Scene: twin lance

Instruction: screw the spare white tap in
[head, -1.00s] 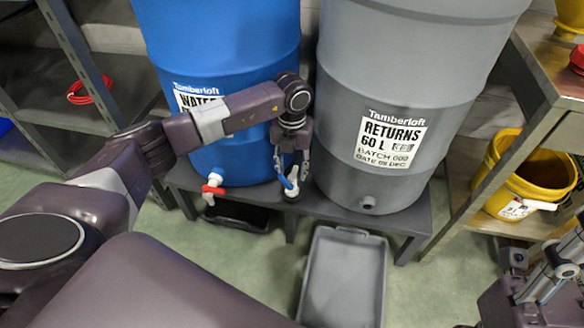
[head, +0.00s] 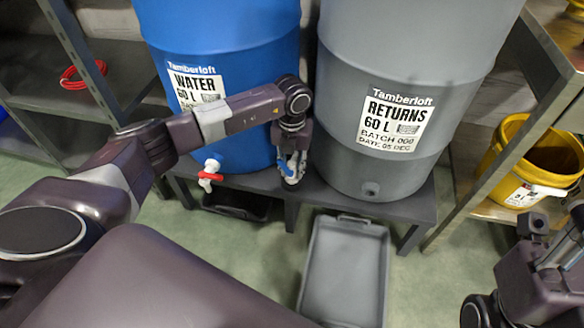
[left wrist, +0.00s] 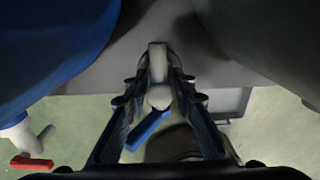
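The spare tap, white with a blue lever (left wrist: 148,130), stands between the two drums on the dark bench (head: 406,207). My left gripper (head: 292,172) points down over it, with one finger on each side. In the left wrist view the tap's white body (left wrist: 158,95) lies between the fingers, with a narrow gap visible on both sides. The gripper looks open; contact at the fingertips is hard to judge. The grey RETURNS drum (head: 340,110) has a bare round outlet (head: 370,189) low on its front. Part of my right arm shows at the lower right; its fingers are not clear.
The blue WATER drum (head: 225,50) carries a white tap with a red lever (head: 209,175). A grey tray (head: 343,270) lies on the floor before the bench. A yellow bucket (head: 525,165) stands on the right shelf. Red cable (head: 84,75) lies on the left shelf.

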